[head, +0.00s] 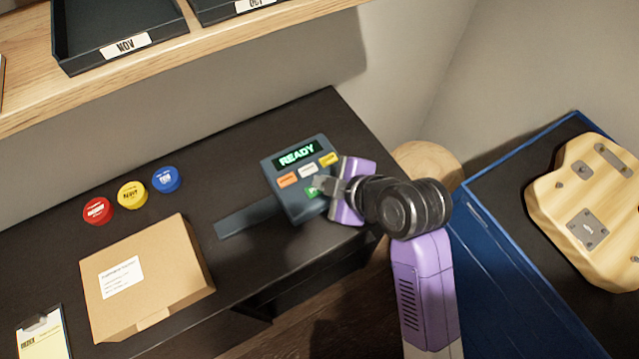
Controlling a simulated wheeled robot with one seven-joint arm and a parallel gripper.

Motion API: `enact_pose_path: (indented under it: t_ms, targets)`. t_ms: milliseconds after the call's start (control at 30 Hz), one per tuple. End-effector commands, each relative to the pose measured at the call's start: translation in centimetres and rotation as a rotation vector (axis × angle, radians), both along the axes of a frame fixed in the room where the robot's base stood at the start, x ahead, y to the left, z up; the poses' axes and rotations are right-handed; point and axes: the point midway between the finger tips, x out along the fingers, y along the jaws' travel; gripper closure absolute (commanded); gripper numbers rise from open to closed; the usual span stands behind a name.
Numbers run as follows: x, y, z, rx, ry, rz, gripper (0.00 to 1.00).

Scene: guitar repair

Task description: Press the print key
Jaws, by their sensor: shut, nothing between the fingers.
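Below the display are an orange key (288,180), a white key (308,170) and a yellow key (328,159). A green key (313,191) lies lower, partly hidden by my gripper. My gripper (319,184) is shut and empty, with its fingertips over the device beside the green key. I cannot tell whether the tips touch it. No key's lettering is readable enough to confirm which is print.
A cardboard box (150,285), a clipboard (42,340) and red (98,211), yellow (132,194) and blue (166,179) round discs lie left on the desk (240,160). A shelf (200,45) overhangs the back. A wooden guitar body (600,200) lies right.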

Motion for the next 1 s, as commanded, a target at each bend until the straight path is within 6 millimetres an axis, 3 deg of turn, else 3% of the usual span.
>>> enact_pose_path:
  t_ms: [467, 1000]
  targets:
    - [0.0, 0.0, -0.2, -0.001, 0.001, 0.000, 1.00]
    - [0.0, 0.0, 1.5, 0.000, 0.001, 0.001, 1.00]
